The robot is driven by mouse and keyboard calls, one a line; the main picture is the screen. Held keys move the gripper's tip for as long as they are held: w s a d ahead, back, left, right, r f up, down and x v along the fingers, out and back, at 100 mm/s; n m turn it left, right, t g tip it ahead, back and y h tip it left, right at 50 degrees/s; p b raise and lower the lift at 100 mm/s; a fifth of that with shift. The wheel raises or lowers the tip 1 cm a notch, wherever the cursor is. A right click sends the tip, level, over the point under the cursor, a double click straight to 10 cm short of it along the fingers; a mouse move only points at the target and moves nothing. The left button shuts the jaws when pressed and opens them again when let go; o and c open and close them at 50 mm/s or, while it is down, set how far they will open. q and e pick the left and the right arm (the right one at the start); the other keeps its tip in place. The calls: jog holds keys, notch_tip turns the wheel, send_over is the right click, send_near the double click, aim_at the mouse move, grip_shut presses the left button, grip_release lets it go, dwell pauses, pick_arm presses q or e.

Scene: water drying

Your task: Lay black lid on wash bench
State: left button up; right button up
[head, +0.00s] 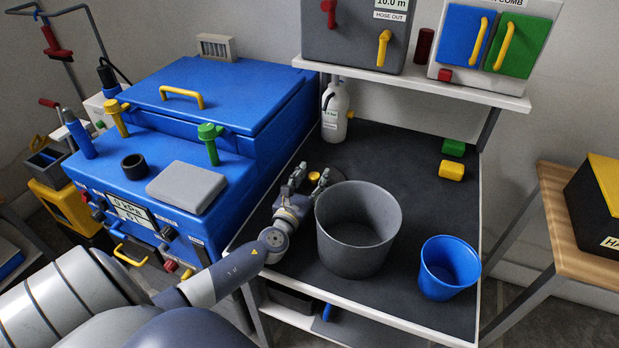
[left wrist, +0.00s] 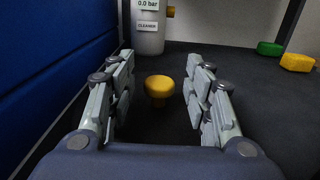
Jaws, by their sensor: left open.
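The wash bench (head: 414,203) has a black top with a pale edge. A yellow knob (head: 314,176) stands low over the black top; it also shows in the left wrist view (left wrist: 159,86). My left gripper (head: 309,182) is open and low over the bench, behind and left of the grey bucket. In the left wrist view the knob shows between the two spread fingers (left wrist: 160,95), with a gap on each side. My right gripper is not in view.
A grey bucket (head: 358,240) stands close to my left gripper, with a blue bucket (head: 448,268) to its right. A white cleaner bottle (head: 335,112) stands behind. The blue machine (head: 180,130) borders the bench on the left. Green (head: 453,147) and yellow (head: 452,170) pieces lie at the back right.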

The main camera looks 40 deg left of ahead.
pick_arm(q)
jog(key=shift+r+p, duration=0.15)
jog(key=shift+p, duration=0.4)
jog(key=b+v, duration=0.1)
jog(key=v, duration=0.9)
jog(key=shift+s+r, duration=0.15)
jog(key=shift+s, duration=0.15)
jog(key=shift+s+d+r, duration=0.1)
jog(key=shift+s+d, duration=0.05)
jog(key=shift+s, duration=0.55)
